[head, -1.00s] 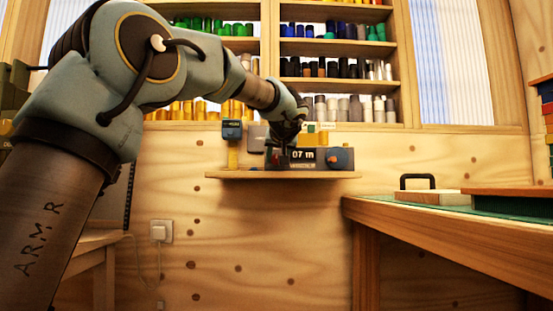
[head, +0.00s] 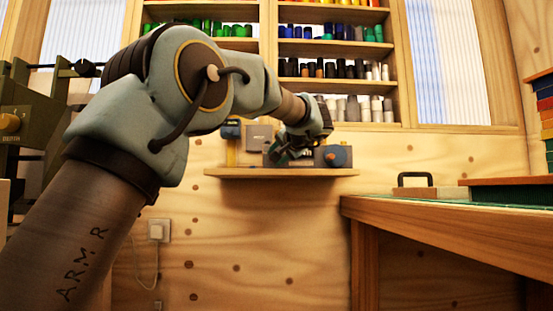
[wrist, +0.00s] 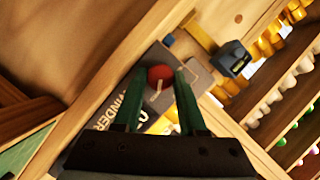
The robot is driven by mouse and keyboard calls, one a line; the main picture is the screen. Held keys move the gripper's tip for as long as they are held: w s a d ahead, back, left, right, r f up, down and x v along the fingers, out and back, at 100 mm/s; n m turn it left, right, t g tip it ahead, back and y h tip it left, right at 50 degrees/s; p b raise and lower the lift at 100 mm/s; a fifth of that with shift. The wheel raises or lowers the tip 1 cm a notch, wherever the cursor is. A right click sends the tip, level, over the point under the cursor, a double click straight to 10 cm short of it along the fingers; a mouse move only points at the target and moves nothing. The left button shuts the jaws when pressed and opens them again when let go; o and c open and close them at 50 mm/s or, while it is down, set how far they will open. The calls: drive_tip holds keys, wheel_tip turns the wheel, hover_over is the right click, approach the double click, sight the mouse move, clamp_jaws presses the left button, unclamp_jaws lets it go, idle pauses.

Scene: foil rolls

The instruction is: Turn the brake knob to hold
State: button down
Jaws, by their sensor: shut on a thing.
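The winder (head: 318,156), a grey box with white lettering, stands on a small wall shelf. It also shows in the wrist view (wrist: 128,98). A red knob (wrist: 160,73) with a pale pointer line sits on it; I take this as the brake knob. My gripper (wrist: 161,73) is shut on the red knob, with one green finger on each side. In the head view my gripper (head: 284,153) is in front of the winder's left part and hides the red knob and most of the display. I cannot read any hold mark.
A dark blue device (head: 231,129) and a grey wall box (head: 259,136) are to the left. The wooden shelf (head: 282,173) is narrow. A workbench (head: 440,228) stands at right; shelves of rolls are above.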

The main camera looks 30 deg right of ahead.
drive_tip(key=shift+m, duration=0.4)
drive_tip(key=shift+c, duration=2.3)
unclamp_jaws()
